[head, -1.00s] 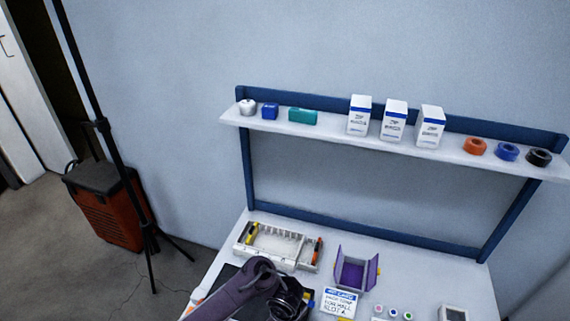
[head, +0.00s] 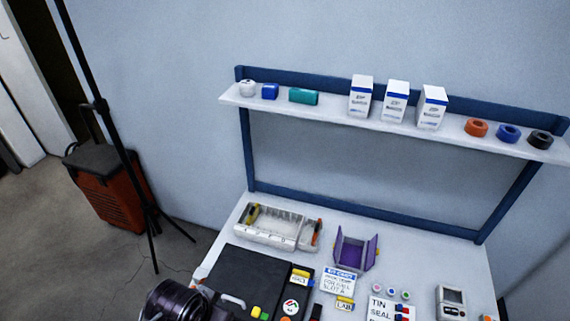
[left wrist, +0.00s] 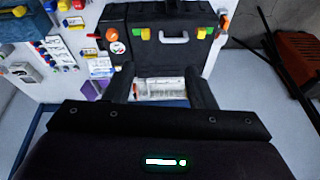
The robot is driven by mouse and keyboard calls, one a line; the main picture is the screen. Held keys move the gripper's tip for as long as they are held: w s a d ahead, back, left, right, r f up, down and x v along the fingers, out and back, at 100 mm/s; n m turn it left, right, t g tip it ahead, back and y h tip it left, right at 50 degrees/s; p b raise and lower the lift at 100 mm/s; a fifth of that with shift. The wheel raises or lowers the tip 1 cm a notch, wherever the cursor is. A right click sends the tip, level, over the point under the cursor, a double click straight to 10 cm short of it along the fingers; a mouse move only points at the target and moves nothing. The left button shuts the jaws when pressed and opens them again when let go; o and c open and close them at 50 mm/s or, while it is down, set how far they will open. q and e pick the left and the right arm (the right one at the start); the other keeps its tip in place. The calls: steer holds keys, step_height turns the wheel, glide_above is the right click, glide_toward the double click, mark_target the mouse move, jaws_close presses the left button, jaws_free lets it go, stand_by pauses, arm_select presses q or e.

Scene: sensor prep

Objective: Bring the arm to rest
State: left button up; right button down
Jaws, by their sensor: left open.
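My left gripper (left wrist: 160,82) shows in the left wrist view with its two dark fingers apart and nothing held between them. Beyond the fingers are a white divided tray and a black case (left wrist: 150,42) with a grey handle. In the head view, a dark rounded part of my left arm (head: 175,302) is at the bottom edge, in front of the black case (head: 245,270); the left fingers cannot be made out there. My right gripper is in neither view.
The white tray (head: 268,236), purple open box (head: 352,250), cards and a handheld meter (head: 451,300) lie on the table. A shelf (head: 330,112) with boxes and tape rolls is above. A black stand (head: 121,150) and orange case (head: 108,200) stand left.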

arm_select(q)
steer(key=s+a+r+n, duration=0.3)
steer(key=a, duration=0.1)
step_height(320, 180, down, 35)
steer(key=s+g+b, duration=0.2)
steer(key=s+b, duration=0.1)
steer(key=s+a+f+b, duration=0.1)
steer(key=s+a+f, duration=0.1)
steer(key=s+f, duration=0.7)
steer(key=s+a+f+b, duration=0.1)
steer(key=s+a+f, duration=0.1)
steer(key=s+f, duration=0.7)
steer(key=shift+s+f+m+g+y, duration=0.25)
steer(key=shift+s+m+g+y, duration=0.05)
steer(key=shift+s+g+y, duration=0.1)
